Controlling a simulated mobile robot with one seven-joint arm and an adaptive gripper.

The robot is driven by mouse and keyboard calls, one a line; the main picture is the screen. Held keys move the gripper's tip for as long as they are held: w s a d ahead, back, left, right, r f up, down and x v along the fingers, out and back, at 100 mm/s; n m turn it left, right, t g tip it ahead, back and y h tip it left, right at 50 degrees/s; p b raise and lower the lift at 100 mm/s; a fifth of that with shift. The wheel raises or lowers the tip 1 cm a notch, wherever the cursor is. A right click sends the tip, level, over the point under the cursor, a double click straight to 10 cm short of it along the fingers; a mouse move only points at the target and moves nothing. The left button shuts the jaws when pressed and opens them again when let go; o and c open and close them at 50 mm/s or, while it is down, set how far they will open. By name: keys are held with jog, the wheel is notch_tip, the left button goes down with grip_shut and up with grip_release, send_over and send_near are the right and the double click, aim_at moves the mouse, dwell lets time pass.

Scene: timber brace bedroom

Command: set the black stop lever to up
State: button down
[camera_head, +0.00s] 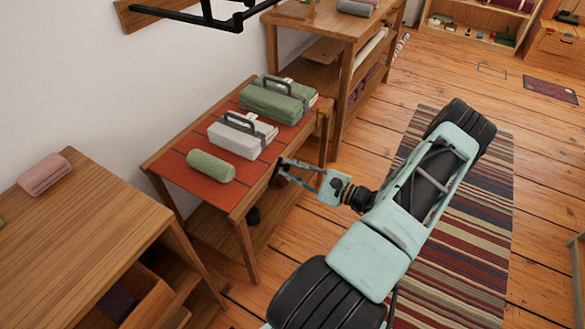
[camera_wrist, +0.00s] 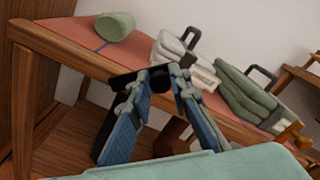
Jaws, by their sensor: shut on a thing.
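My gripper (camera_head: 284,170) reaches the front edge of the low table with the red runner (camera_head: 222,187). In the wrist view my gripper (camera_wrist: 160,77) has its two fingers drawn together at the tips on a small black piece (camera_wrist: 159,80), which appears to be the black stop lever at the table's front edge. The fingertips cover most of it, so its angle cannot be told. In the head view only a dark bit shows by the fingertips.
On the table lie a green roll (camera_head: 211,166), a white folded bundle (camera_head: 242,135) and a green folded bundle (camera_head: 278,100), both with dark handles. A wooden desk (camera_head: 85,225) stands at left. A striped rug (camera_head: 470,220) lies on the floor at right.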

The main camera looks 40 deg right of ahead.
jog(key=shift+s+a+r+n+p, duration=0.25)
jog(key=shift+a+n, duration=0.5)
jog(key=shift+n, duration=0.8)
jog(key=shift+s+a+r+n+p, duration=0.1)
jog(key=shift+s+a+r+n, duration=0.45)
jog(key=shift+n, duration=0.95)
jog(key=shift+s+a+r+n+p, duration=0.15)
jog(key=shift+a+n, duration=0.75)
jog(key=shift+n, duration=0.65)
jog(key=shift+f, duration=0.1)
jog(key=c, duration=1.8)
grip_release()
jog(key=shift+o, duration=0.2)
jog(key=v, duration=1.2)
jog(key=shift+a, duration=0.1)
